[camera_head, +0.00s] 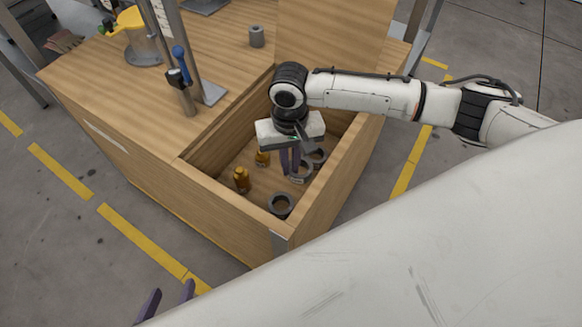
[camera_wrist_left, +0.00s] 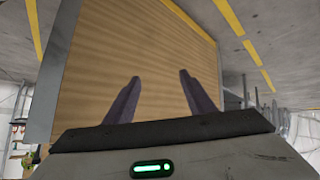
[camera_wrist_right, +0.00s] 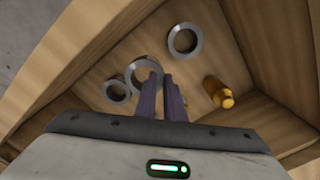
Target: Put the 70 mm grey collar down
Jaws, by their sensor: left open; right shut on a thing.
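My right gripper (camera_head: 290,162) reaches down into the wooden bin and is shut on a grey collar (camera_head: 298,180) low over the bin floor. In the right wrist view the fingertips (camera_wrist_right: 160,77) overlap the edge of this collar (camera_wrist_right: 129,79). I cannot tell whether it touches the floor. A second grey collar (camera_wrist_right: 171,43) and a smaller-looking one (camera_wrist_right: 105,90) lie flat on the floor, apart from each other. My left gripper (camera_head: 171,290) is open and empty outside the bin; its spread fingers (camera_wrist_left: 160,75) face the wooden side panel.
Two brass pieces (camera_head: 242,180) (camera_head: 262,159) stand or lie in the bin near the right gripper. The bin walls (camera_head: 330,185) are close around it.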

